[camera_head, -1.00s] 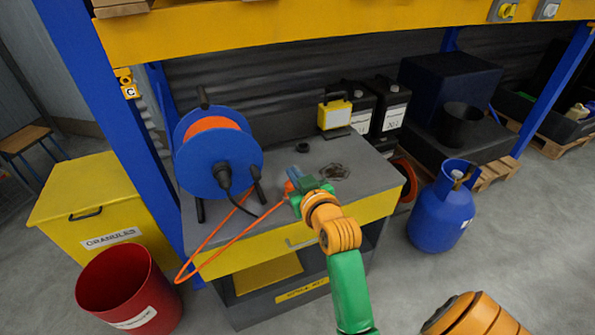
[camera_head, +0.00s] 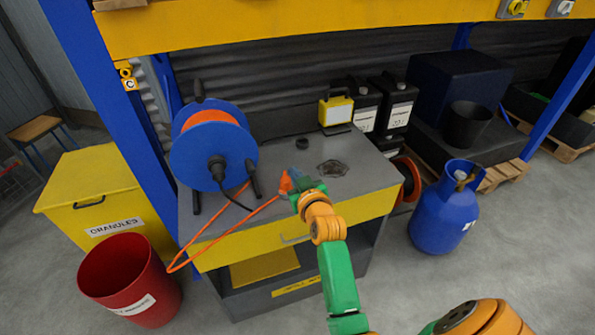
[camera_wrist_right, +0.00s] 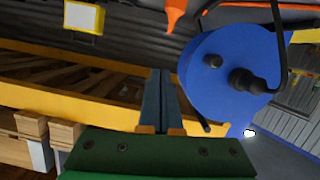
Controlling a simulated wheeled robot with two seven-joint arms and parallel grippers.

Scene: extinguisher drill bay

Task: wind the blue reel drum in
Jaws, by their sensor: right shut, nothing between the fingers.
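The blue reel drum (camera_head: 208,150) stands upright on its black frame at the left of the bench, with orange cable on it. A black hub or handle (camera_head: 217,166) sits on its near face. In the right wrist view the blue drum (camera_wrist_right: 222,100) fills the right side, with a dark knob (camera_wrist_right: 212,61) and a larger black hub. The orange cable (camera_head: 222,236) loops over the bench front to an orange end piece (camera_head: 286,183). My right gripper (camera_head: 298,173) is shut and empty, right of the drum and apart from it; its fingers (camera_wrist_right: 163,88) show together. My left gripper is out of view.
The bench top (camera_head: 365,180) has a yellow lamp (camera_head: 336,109) and black canisters (camera_head: 398,103) behind. A blue gas cylinder (camera_head: 442,210) stands at the right. A red bin (camera_head: 130,282) and yellow granules box (camera_head: 90,190) are at the left.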

